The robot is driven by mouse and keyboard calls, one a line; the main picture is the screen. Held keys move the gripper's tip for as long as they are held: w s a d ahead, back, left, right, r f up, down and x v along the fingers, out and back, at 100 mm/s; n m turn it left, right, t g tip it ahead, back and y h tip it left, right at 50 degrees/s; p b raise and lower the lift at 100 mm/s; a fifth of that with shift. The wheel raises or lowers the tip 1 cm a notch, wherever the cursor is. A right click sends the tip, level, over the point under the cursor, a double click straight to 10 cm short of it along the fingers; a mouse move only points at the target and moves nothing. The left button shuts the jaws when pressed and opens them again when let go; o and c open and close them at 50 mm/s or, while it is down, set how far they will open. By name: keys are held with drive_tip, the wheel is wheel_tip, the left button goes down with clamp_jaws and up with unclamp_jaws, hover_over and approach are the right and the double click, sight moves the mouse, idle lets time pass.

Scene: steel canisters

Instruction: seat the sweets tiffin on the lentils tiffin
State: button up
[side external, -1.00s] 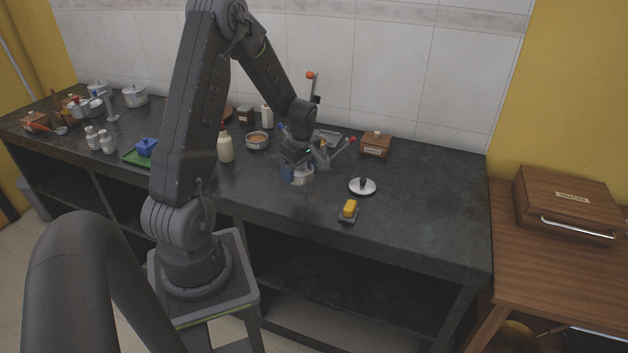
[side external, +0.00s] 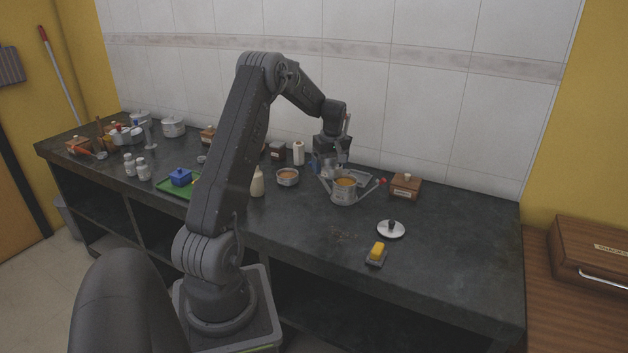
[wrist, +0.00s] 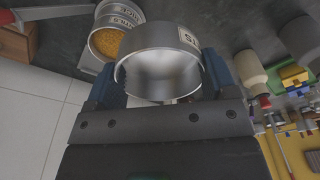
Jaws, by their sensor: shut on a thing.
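The sweets tiffin (wrist: 160,68) is an open steel cylinder with a label partly readable as "TS". My gripper (wrist: 163,80) is shut on it, with a blue finger on each side. In the side view my gripper (side external: 328,164) is raised behind the lentils tiffin (side external: 344,192), and the held tiffin is mostly hidden there. The lentils tiffin, filled with orange lentils, stands upright on the counter between slanting side arms.
A steel lid (side external: 391,229) and a yellow block on a dark holder (side external: 376,253) lie at the front right. A wooden box (side external: 405,187) stands right of the lentils tiffin. A bowl (side external: 287,177) and a cream bottle (side external: 257,182) stand left.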

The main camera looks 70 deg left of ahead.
drive_tip(key=w+a+m, duration=0.3)
drive_tip(key=w+a, duration=0.1)
drive_tip(key=w, duration=0.3)
drive_tip(key=shift+d+f, duration=0.1)
drive_tip(key=shift+f, duration=2.3)
drive_tip(key=shift+f, duration=0.6)
drive_tip(key=o, duration=0.9)
drive_tip(key=shift+c, duration=0.2)
drive_tip(key=shift+r, duration=0.1)
drive_tip(key=shift+r, duration=2.95)
